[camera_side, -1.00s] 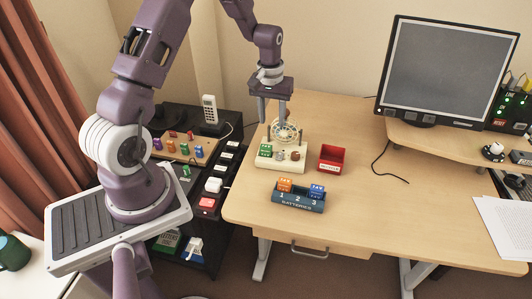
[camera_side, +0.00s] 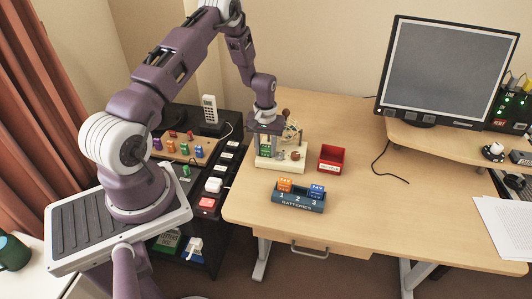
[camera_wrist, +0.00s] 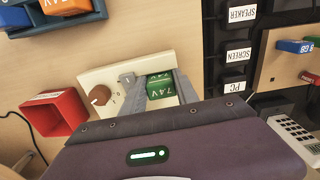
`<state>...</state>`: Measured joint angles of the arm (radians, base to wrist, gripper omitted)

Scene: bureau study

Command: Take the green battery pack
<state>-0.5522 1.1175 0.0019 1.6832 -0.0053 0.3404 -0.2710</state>
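The green battery pack (camera_side: 266,151), marked 7.4V, sits in the cream board (camera_side: 293,162) on the desk. It also shows in the wrist view (camera_wrist: 160,87). My gripper (camera_side: 265,153) is directly above and around it, fingers pointing down, one on each side of the pack. In the wrist view my gripper (camera_wrist: 161,75) looks open, its fingers still spread; whether either finger touches the pack I cannot tell.
A blue battery rack (camera_side: 297,203) in front holds an orange pack (camera_side: 284,185) in slot 1 and a blue pack (camera_side: 317,191) in slot 3. A red bin (camera_side: 331,158) stands right of the board.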

